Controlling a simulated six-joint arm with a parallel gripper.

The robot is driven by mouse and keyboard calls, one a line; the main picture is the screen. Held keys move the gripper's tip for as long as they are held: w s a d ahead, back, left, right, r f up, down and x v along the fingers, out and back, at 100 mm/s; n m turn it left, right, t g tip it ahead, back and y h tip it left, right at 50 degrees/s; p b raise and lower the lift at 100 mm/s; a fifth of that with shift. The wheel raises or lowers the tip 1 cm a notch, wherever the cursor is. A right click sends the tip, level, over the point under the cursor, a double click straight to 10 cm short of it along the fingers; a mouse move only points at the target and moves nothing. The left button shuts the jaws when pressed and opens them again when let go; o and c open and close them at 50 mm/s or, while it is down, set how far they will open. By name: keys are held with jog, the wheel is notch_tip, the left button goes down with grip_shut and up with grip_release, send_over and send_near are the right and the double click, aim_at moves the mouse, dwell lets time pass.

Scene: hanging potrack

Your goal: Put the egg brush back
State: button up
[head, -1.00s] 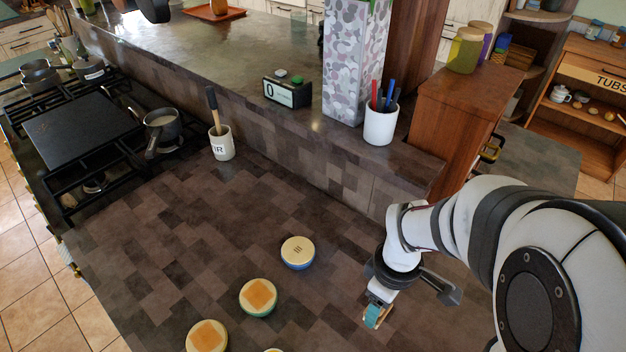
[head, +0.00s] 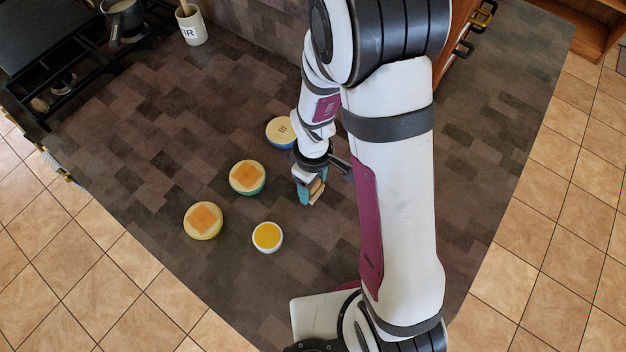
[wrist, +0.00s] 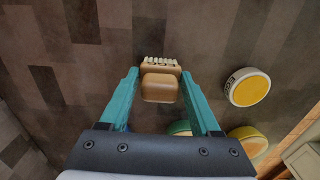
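The egg brush has a wooden head with pale bristles. It shows at the centre of the wrist view (wrist: 160,86) and as a small tan piece in the head view (head: 317,187). My gripper (wrist: 160,76), with teal fingers, is shut on the brush, one finger at each side and the bristles pointing away from the palm. In the head view my gripper (head: 308,192) is over the dark tiled counter, right of a small white bowl with yellow filling (head: 267,236). That bowl is at the right in the wrist view (wrist: 248,87).
A green bowl (head: 248,191), a yellow bowl (head: 202,234) and a blue bowl (head: 281,145) stand left of my gripper. A utensil crock (head: 192,32) and a stove pot (head: 122,25) are at the back left. Counter to the right of my gripper is partly hidden by my arm.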

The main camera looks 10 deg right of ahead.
aim_at(316, 186)
jog(key=o, duration=0.4)
notch_tip(316, 186, up, 11)
jog(key=shift+w+f, duration=0.1)
jog(key=s+r+m, duration=0.3)
jog(key=s+m, duration=0.2)
jog(key=s+d+r+m+y, duration=0.1)
jog(key=s+r+m, duration=0.2)
jog(key=s, duration=0.3)
jog(key=s+r+m, duration=0.2)
jog(key=s+m, duration=0.3)
jog(key=m, duration=0.1)
jog(key=shift+s+d+r+m+y, duration=0.2)
jog(key=shift+r+m+y, duration=0.1)
jog(key=shift+r+y, duration=0.1)
